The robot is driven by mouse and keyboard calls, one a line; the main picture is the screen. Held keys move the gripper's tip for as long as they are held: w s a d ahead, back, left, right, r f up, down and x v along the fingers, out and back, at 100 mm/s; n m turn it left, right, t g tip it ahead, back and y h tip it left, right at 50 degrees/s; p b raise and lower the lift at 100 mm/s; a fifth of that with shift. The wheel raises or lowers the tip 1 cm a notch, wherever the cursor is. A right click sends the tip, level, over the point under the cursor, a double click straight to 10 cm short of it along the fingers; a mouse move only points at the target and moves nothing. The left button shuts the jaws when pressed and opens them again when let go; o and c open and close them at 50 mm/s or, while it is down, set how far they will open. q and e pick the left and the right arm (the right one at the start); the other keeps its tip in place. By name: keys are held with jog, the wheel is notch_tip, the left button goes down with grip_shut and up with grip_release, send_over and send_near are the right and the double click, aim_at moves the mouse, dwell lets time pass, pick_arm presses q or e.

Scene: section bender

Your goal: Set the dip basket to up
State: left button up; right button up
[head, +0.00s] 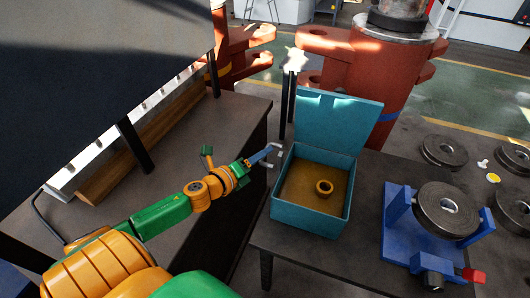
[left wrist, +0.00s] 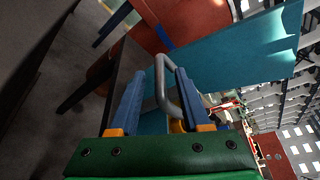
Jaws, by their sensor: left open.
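A teal box (head: 310,218) with its lid (head: 338,118) open stands on the dark table. Inside is an amber-brown surface (head: 303,196) with a brass-coloured ring (head: 324,188) on it. I cannot make out a separate basket. A grey loop handle (head: 277,149) shows at the box's left side; it also shows in the left wrist view (left wrist: 160,82). My left gripper (head: 271,153) is open at this handle. In the left wrist view its two blue fingers (left wrist: 163,88) stand on either side of the loop; whether they touch it I cannot tell. My right gripper is not in view.
A blue stand with a dark wheel (head: 430,205) and a red-ended handle (head: 470,275) stands right of the box. Large red machines (head: 350,75) stand behind. A dark bench (head: 110,220) is at the left. Dark discs (head: 443,150) lie at the far right.

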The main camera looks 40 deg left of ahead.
pick_arm(q)
jog(key=shift+x, duration=1.1)
grip_shut()
dwell(0.7)
